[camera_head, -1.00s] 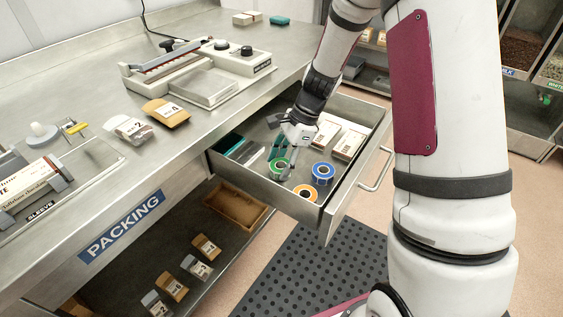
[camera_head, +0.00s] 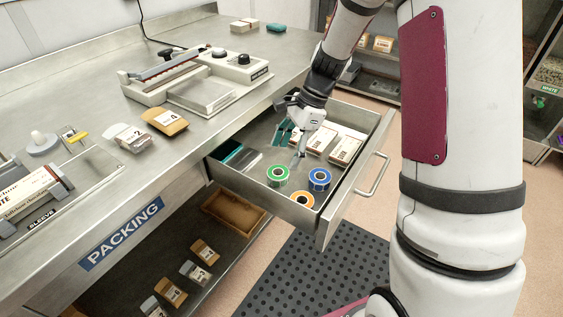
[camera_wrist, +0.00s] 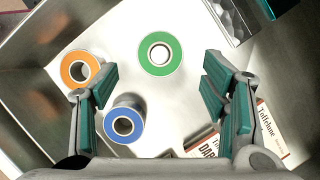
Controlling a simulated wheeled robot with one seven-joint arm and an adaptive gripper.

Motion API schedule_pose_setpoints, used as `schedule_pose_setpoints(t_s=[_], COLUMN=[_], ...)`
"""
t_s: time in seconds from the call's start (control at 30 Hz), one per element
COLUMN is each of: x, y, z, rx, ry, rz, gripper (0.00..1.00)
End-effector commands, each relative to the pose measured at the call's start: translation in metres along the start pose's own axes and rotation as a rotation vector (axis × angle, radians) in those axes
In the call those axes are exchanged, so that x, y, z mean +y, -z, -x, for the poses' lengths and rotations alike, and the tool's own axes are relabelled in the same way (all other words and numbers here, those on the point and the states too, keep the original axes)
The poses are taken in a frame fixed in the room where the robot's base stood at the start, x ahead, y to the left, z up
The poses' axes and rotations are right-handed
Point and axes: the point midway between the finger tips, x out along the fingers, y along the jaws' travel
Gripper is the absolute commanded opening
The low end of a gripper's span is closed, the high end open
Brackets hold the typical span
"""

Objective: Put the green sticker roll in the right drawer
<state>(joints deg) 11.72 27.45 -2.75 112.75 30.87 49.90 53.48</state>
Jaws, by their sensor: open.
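The green sticker roll (camera_head: 278,175) lies in the open drawer (camera_head: 240,183) under the packing bench, near the drawer's front left part. It also shows in the wrist view (camera_wrist: 147,64), ahead of the fingers and between their lines. My gripper (camera_head: 297,152) is inside the drawer area, just behind the rolls. In the wrist view its two teal-padded fingers (camera_wrist: 161,92) are spread wide with nothing held between them. The green roll is apart from both fingers.
A blue roll (camera_head: 319,178) and an orange roll (camera_head: 302,201) lie beside the green one. White boxes (camera_head: 346,150) fill the drawer's right back. A sealer (camera_head: 197,80) and pouches (camera_head: 165,121) stand on the bench. A wooden tray (camera_head: 232,213) lies on the shelf below.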

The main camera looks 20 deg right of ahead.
Motion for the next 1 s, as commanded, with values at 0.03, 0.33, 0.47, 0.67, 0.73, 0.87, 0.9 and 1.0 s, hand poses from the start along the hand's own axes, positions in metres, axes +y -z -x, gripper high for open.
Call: schedule_pose_setpoints(t_s=[0.03,0.33,0.47,0.67,0.73,0.87,0.9,1.0], x=[-0.001,0.0,0.0,0.012,0.026,0.066,0.08,0.115], y=[0.0,0.001,0.001,-0.014,-0.027,-0.057,-0.064,-0.081], z=[0.013,0.052,0.056,0.071,0.085,0.114,0.121,0.138], rx=[0.001,0.001,0.0,0.013,0.027,0.067,0.082,0.12], ry=[0.004,0.001,0.0,0.004,0.005,0.001,-0.003,-0.013], rz=[0.0,-0.001,-0.001,0.08,0.164,0.382,0.452,0.625], gripper=[0.67,0.67,0.67,0.67,0.67,0.67,0.67,0.67])
